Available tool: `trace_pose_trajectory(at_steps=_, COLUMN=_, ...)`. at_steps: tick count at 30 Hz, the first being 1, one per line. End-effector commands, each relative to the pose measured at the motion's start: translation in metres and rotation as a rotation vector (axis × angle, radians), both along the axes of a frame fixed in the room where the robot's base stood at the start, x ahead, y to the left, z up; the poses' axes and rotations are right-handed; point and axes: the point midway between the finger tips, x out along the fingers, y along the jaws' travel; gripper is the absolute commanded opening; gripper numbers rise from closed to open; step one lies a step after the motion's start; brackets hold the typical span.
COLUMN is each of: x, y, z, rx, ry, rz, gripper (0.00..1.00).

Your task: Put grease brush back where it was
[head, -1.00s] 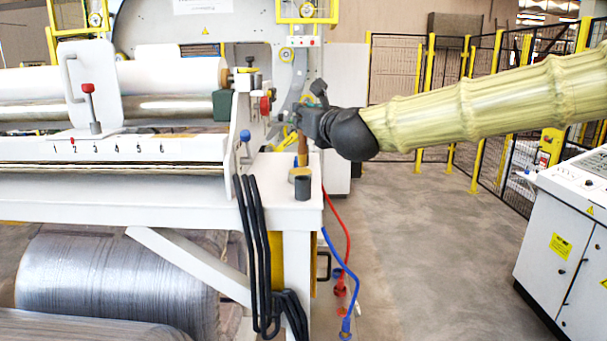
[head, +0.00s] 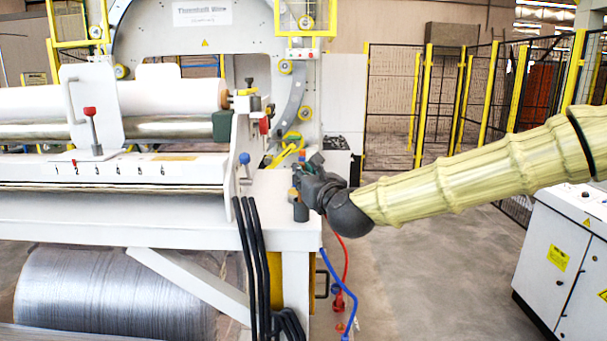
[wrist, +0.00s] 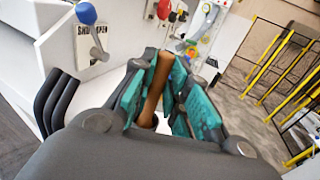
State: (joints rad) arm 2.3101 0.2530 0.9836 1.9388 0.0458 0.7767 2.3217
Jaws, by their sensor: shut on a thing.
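The grease brush shows as a brown wooden handle (wrist: 155,88) between the teal finger pads of my gripper (wrist: 158,95) in the wrist view. My gripper is shut on this handle. In the head view my gripper (head: 305,172) is low over the end of the white machine table (head: 272,207). A small dark cup (head: 301,212) stands on that table right under the gripper. Only a little of the brush shows there, just above the cup. The bristles are hidden, so I cannot tell how deep they are in the cup.
A blue-knobbed lever (head: 245,160) stands left of the gripper, and it also shows in the wrist view (wrist: 87,14). A red knob (head: 264,125) is behind. Black cables (head: 250,260) hang over the table's front. The floor to the right is open up to a white control cabinet (head: 555,250).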

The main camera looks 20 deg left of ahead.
Motion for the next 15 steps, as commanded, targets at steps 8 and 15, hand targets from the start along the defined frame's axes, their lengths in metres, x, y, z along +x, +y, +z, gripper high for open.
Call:
trace_pose_trajectory(at_steps=8, x=0.0000, y=0.0001, z=-0.0014, rx=0.000, ry=0.000, rz=0.000, gripper=0.38)
trace_pose_trajectory(at_steps=15, x=0.0001, y=0.0001, z=-0.0012, rx=0.000, ry=0.000, rz=0.000, gripper=0.38)
